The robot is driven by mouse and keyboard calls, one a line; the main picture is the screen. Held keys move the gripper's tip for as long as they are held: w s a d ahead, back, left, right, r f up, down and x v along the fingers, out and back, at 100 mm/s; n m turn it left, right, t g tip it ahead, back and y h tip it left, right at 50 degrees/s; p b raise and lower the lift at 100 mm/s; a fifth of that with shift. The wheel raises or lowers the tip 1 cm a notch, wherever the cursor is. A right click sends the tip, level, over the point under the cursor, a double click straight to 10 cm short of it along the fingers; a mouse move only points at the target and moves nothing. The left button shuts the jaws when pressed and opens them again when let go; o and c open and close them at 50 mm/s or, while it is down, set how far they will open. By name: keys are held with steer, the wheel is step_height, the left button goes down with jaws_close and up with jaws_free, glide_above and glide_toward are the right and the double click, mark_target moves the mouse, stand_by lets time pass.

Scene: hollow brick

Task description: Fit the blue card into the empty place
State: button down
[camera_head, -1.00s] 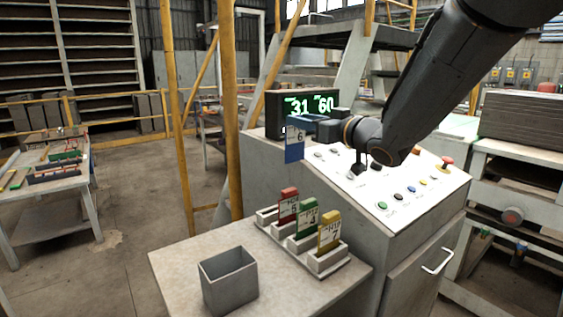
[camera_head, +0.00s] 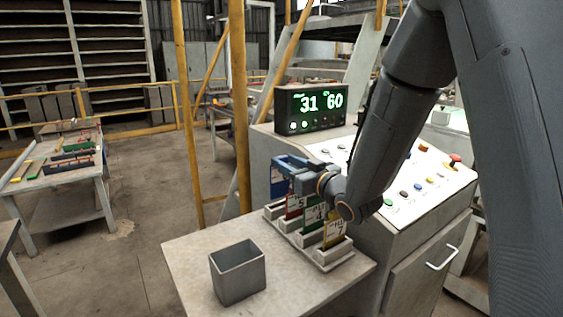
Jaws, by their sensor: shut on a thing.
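The blue card (camera_head: 276,181) is held upright in my gripper (camera_head: 284,163), which is shut on its top part. The card is at the far left end of the white card rack (camera_head: 324,262), just behind the red card (camera_head: 294,205). Its lower edge is close to the rack's end slot (camera_head: 273,210); I cannot tell whether it is inside. The red, green (camera_head: 314,212) and yellow (camera_head: 334,232) cards stand in the other slots. My gripper and wrist hide the tops of these cards.
An open grey bin (camera_head: 238,273) stands on the table (camera_head: 190,250) in front of the rack. A control desk with buttons (camera_head: 425,180) and a display (camera_head: 312,107) stand behind. A yellow post (camera_head: 238,120) rises at the left.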

steer(key=shift+f, duration=0.35)
steer(key=shift+s+f+b, duration=0.1)
steer(key=shift+f+b, duration=0.15)
steer(key=shift+b, duration=0.05)
steer(key=shift+s+d+f, duration=0.1)
steer(key=shift+s+f, duration=0.05)
steer(key=shift+f, duration=0.1)
